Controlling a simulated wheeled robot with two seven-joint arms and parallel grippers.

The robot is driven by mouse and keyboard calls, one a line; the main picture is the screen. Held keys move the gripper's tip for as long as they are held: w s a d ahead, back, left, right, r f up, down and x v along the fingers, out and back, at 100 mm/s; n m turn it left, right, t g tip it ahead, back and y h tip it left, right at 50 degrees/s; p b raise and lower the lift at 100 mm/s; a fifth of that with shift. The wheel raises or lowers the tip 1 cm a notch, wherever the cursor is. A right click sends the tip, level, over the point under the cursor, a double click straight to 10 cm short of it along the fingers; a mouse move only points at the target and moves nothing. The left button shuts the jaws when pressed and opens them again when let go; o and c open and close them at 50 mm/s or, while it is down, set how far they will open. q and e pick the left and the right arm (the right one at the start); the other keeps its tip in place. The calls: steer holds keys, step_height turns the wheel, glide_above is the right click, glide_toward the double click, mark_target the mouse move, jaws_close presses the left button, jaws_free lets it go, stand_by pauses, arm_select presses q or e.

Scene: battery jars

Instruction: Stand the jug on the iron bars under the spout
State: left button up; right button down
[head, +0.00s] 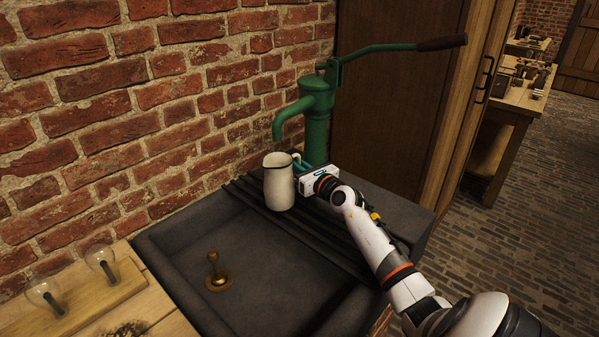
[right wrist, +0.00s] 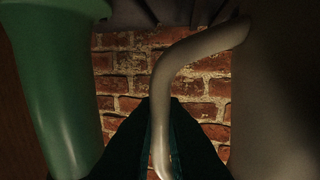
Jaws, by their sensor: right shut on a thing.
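The cream jug (head: 279,182) is upright below the spout (head: 279,130) of the green hand pump (head: 316,122). Its base is at the iron bars (head: 322,236) across the dark sink; I cannot tell whether it touches them. My right gripper (head: 300,168) is at the jug's right side, shut on its handle. In the right wrist view the handle (right wrist: 187,47) runs down between the dark jaws (right wrist: 162,130), with the jug's body (right wrist: 275,100) at right and the green pump (right wrist: 58,80) at left. My left gripper is out of view.
A brass plug (head: 217,272) stands in the sink basin (head: 265,290). Glass jars (head: 102,264) sit on a wooden board at lower left. The brick wall (head: 130,110) rises close behind. The pump's long handle (head: 400,46) reaches out to the right.

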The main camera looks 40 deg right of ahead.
steer(key=shift+f, duration=0.4)
steer(key=shift+f, duration=0.1)
steer(key=c, duration=1.5)
jaws_free()
steer(key=shift+r, duration=0.2)
steer(key=s, duration=0.4)
steer(key=s+a, duration=0.1)
steer(key=s, duration=0.7)
steer(key=shift+a+f+p, duration=0.1)
steer(key=shift+a+p, duration=0.1)
steer(key=shift+p, duration=0.2)
